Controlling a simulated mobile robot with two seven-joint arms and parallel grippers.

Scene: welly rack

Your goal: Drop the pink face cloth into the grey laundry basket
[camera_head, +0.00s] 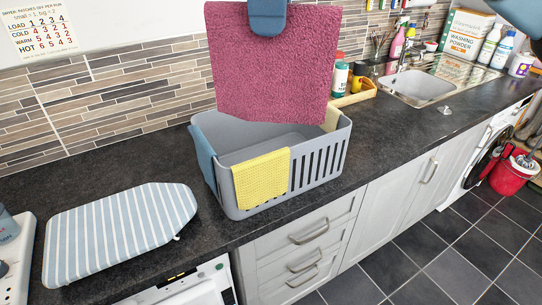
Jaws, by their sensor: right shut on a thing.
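The pink face cloth (272,65) hangs flat and spread out at the top middle of the head view. My right gripper (268,17) is shut on its upper edge. The grey laundry basket (318,165) stands on the dark worktop below, with slotted sides and an open top. The cloth's lower edge shows just over the basket's far part, apart from the basket floor; the exact height is hard to tell. The cloth hides part of the basket's back rim. My left gripper is not in view.
A yellow cloth (261,178) hangs over the basket's front wall and a blue cloth (203,155) over its left end. A striped ironing board (120,230) lies left.

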